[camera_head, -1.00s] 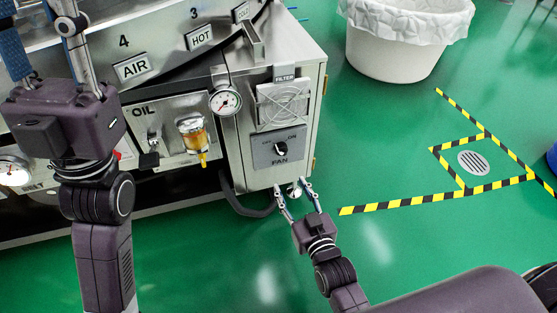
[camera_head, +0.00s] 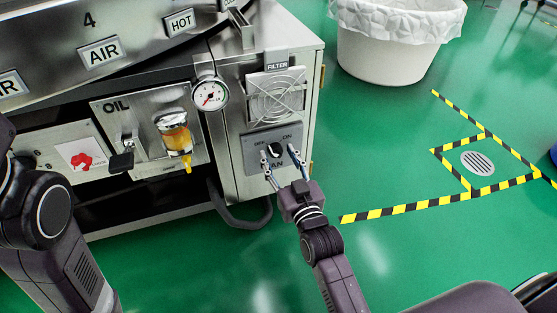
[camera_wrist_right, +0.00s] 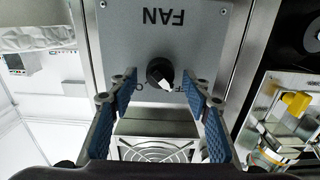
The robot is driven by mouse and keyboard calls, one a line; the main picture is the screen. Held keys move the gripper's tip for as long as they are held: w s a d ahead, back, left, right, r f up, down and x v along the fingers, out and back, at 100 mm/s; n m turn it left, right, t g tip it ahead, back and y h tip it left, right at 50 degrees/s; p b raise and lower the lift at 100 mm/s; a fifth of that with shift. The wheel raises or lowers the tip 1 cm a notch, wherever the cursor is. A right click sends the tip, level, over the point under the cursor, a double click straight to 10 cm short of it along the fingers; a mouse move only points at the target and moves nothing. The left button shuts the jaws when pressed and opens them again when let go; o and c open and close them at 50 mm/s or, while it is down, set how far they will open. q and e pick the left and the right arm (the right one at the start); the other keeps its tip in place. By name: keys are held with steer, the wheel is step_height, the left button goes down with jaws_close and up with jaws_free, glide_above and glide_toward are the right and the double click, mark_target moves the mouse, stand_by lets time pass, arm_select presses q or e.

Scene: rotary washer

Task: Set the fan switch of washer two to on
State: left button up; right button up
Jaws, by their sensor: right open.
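The fan switch (camera_head: 274,150) is a black round knob on a grey panel marked OFF at left, ON at right and FAN below. In the right wrist view, upside down, the knob (camera_wrist_right: 160,73) has a white pointer turned toward the lower right, the OFF side. My right gripper (camera_head: 279,158) is open in front of the panel, one finger to each side of the knob. The right wrist view shows its blue-padded fingers (camera_wrist_right: 160,84) apart, with gaps between them and the knob. My left arm shows at the left edge; its gripper is out of view.
Above the switch is a filter grille (camera_head: 276,96), with a pressure gauge (camera_head: 209,94) beside it. An oil cup (camera_head: 174,134) sits further left. A white bin (camera_head: 388,50) and a striped floor marking (camera_head: 400,210) lie to the right on open green floor.

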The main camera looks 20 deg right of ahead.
steer(key=shift+w, duration=0.2)
steer(key=c, duration=1.1)
steer(key=shift+c, duration=0.2)
